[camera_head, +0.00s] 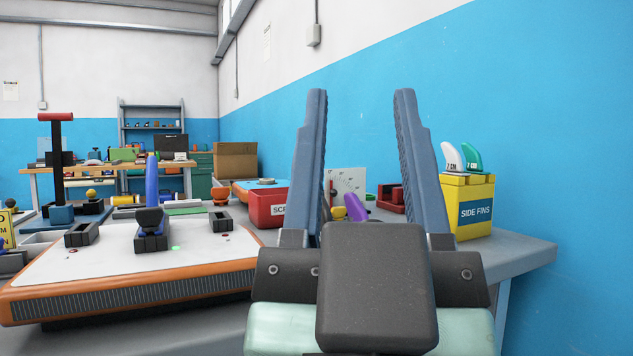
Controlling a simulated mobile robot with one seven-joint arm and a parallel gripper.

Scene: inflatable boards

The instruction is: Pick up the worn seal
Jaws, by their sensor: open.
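My gripper (360,95) is open and empty, its two long blue-grey fingers pointing up and standing wide apart in the foreground. I cannot single out the worn seal with certainty. A white-topped board with an orange edge (130,290) lies at the left on the bench, with black blocks and a black fitting (150,232) on top. Between the fingers, farther back, show a purple piece (355,207), a small yellow piece (339,213) and a pale upright panel (347,181). My fingers partly hide that area.
A red bin with partly hidden lettering (265,212) stands left of my gripper. A yellow SIDE FINS box (476,214) with two fins stands at the right. A red-handled pump (57,150) rises at far left. A cardboard box (235,160) is behind. A blue wall borders the right.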

